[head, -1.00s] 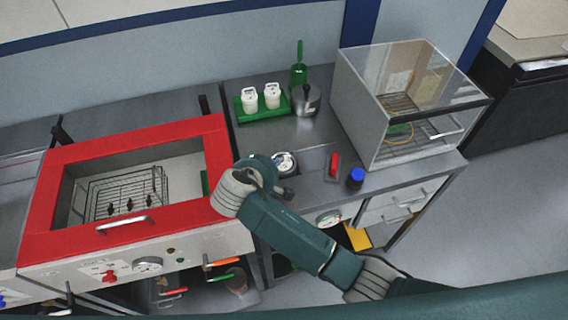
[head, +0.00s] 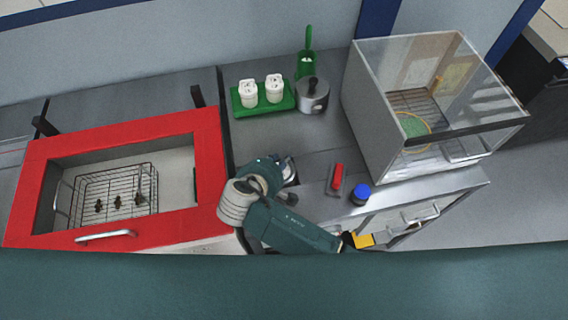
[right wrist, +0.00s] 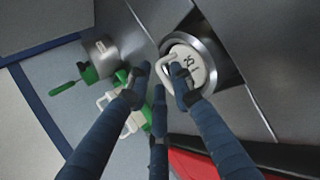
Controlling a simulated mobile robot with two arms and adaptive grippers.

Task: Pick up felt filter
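Nothing in view is clearly recognisable as the felt filter. A green disc with a yellow rim (head: 413,127) lies inside the clear-walled box; I cannot tell whether it is the filter. In the head view my wrist partly hides this piece.
The clear-walled box (head: 362,112) stands right on the counter. A green tray (head: 238,106) with two white containers and a metal pot (head: 313,97) stand behind. A red clamp (head: 336,177) and blue-capped item (head: 360,193) are near the front. A red-framed basin (head: 212,150) is left.

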